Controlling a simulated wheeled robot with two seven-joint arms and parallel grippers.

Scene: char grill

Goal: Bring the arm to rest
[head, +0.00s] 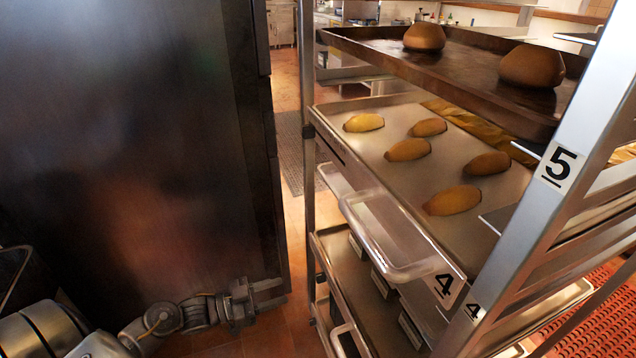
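My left arm comes in from the lower left. Its gripper (268,293) is low in front of the dark cabinet, near the cabinet's lower right corner. The two fingers point right and stand apart, with a gap between them and nothing seen in it. I cannot tell whether the gripper touches the cabinet. A small gap separates the fingertips from the rack at the right. My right gripper is not in view.
A tall dark metal cabinet (130,150) fills the left. A metal rack (565,190) at the right holds a dark tray (465,78) with round loaves and a lighter tray (375,172) with several oval rolls. A narrow floor gap (292,215) lies between them.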

